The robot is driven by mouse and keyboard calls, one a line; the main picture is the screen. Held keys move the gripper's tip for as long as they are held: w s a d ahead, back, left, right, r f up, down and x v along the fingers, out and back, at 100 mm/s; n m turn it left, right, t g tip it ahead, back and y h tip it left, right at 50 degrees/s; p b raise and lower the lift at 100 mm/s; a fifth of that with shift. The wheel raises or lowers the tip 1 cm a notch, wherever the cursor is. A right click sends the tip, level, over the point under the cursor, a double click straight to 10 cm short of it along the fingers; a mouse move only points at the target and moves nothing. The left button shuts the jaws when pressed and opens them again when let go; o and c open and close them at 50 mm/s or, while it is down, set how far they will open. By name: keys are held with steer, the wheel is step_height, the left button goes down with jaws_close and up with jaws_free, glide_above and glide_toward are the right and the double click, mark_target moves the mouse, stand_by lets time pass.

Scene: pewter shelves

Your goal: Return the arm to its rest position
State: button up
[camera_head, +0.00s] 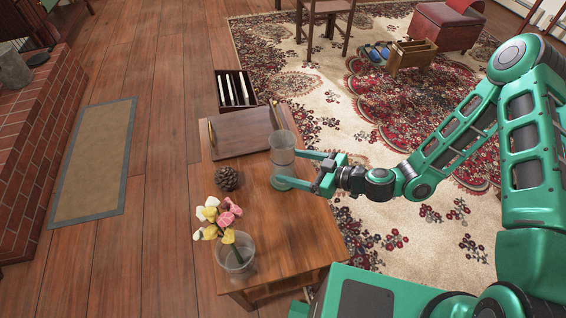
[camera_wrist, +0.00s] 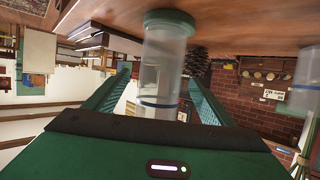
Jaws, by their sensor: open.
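My gripper (camera_head: 289,168) is open at the right edge of the wooden table (camera_head: 300,240). Its two fingers stand on either side of a tall clear tumbler (camera_head: 282,146) with a green base. The tumbler stands upright on the table. In the wrist view, which is upside down, the tumbler (camera_wrist: 164,65) is between the two green fingers (camera_wrist: 155,92), with gaps visible beside it. A blue band shows around it. My green arm reaches in from the right in the head view.
On the table are a brown board (camera_head: 240,132), a pine cone (camera_head: 227,178) and a clear vase of flowers (camera_head: 236,257). A box with white dividers (camera_head: 235,90) stands behind. A patterned rug (camera_head: 400,210) lies right of the table. A wooden crate (camera_head: 411,55) stands on it.

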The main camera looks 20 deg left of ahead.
steer(key=shift+v, duration=1.3)
